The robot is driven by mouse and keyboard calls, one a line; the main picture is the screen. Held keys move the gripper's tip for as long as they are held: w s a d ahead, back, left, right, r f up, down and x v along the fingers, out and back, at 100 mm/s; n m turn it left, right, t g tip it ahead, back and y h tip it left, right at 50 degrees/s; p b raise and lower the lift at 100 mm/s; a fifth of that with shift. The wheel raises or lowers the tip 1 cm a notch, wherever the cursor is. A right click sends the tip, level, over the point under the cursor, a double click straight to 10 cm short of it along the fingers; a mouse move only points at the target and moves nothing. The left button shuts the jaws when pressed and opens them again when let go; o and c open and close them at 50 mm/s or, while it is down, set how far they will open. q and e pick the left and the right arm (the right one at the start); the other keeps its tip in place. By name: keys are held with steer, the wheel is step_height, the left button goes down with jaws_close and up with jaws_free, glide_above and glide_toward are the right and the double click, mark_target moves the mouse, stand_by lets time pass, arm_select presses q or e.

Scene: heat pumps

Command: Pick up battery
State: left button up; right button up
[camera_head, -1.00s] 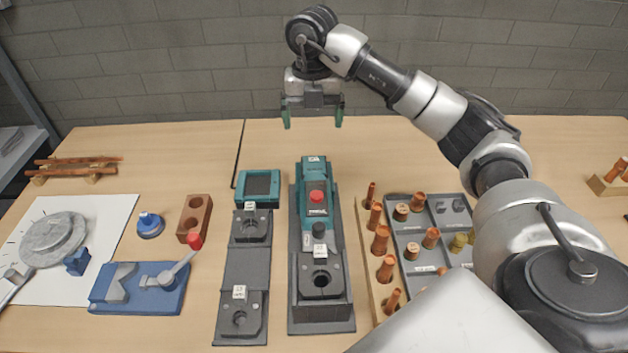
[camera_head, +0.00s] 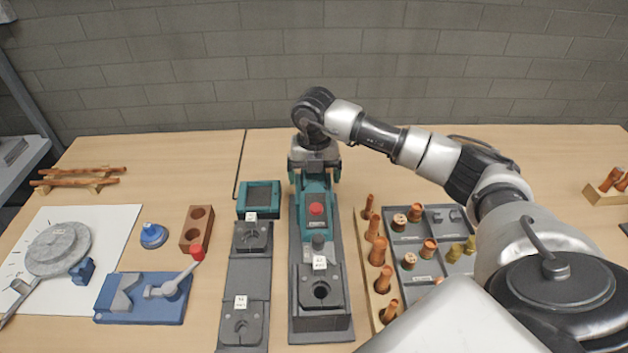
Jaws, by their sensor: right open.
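A teal tool (camera_head: 316,206) with a red button (camera_head: 316,209) lies in a long dark grey fixture (camera_head: 320,328) in the middle of the table. No part is clearly marked as a battery; the block at the tool's far end may be it, and my gripper hides most of it. My right gripper (camera_head: 315,180) is open and points down over that far end. Its teal fingers show on the left and right sides of the block; I cannot tell whether they touch it. My left gripper is not in view.
Left of the fixture are a teal-framed tray (camera_head: 243,212) and a second grey fixture (camera_head: 247,273). On the right stand a wooden rack (camera_head: 384,316) of copper fittings and a grey parts tray (camera_head: 400,238). The table behind the tool is clear.

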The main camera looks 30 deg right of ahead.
mark_target(313, 176)
steer(key=c, duration=1.2)
steer(key=shift+r, duration=0.15)
steer(key=shift+c, duration=0.2)
